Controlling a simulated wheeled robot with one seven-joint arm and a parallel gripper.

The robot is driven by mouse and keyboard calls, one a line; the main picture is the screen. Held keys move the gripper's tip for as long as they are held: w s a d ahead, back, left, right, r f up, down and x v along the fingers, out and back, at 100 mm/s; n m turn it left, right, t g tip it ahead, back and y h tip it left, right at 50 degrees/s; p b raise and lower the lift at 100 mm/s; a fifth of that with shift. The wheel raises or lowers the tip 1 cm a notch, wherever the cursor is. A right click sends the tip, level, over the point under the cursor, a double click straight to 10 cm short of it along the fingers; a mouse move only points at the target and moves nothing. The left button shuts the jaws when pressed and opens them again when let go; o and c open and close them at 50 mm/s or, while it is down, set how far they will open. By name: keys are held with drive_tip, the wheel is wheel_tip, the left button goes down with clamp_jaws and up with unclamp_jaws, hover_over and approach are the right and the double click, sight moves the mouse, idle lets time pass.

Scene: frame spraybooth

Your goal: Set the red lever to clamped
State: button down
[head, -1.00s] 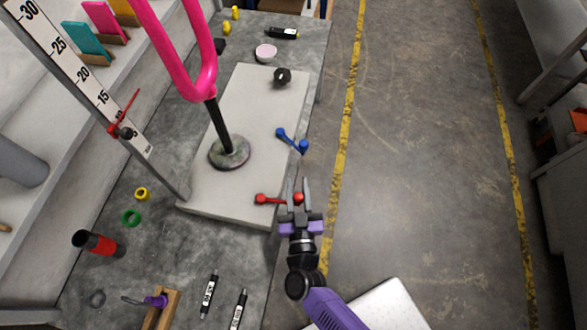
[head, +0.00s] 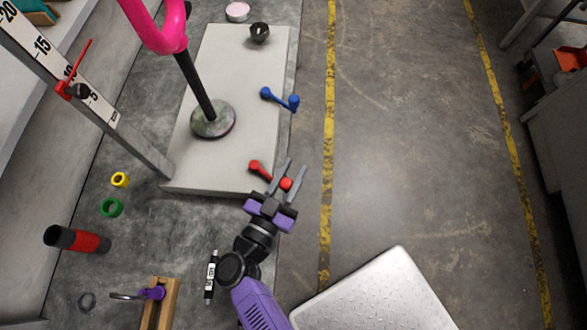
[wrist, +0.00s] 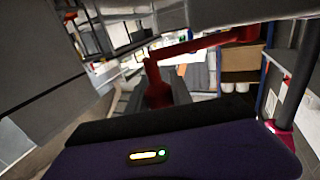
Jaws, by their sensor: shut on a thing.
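The red lever (head: 262,171) sits at the near right corner of the pale plate (head: 215,182). Its pivot end is on the plate, and its arm slants toward the lower right, past the plate edge, to a round knob. My gripper (head: 296,165) is shut on the red lever at this knob, one finger on each side. In the wrist view the red lever (wrist: 200,45) runs from upper right down to the knob in front of my gripper. Part of the arm is hidden behind a finger. No marking for clamped is legible.
A blue lever (head: 280,100) and a black knob (head: 259,33) are farther along the plate. A pink frame (head: 158,25) stands on a black post with a round base. A ruled upright (head: 100,110) is at left. Open floor (head: 420,190) lies to the right.

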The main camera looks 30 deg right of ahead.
sight(283, 190)
drive_tip(key=shift+s+a, duration=0.1)
drive_tip(key=shift+a, duration=0.15)
drive_tip(key=c, duration=1.1)
unclamp_jaws()
drive_tip(key=b+v, duration=0.1)
drive_tip(key=v, duration=0.5)
drive_tip(key=shift+s+a, duration=0.15)
drive_tip(key=shift+a, duration=0.15)
drive_tip(key=shift+s+a, duration=0.3)
drive_tip(key=shift+a, duration=0.15)
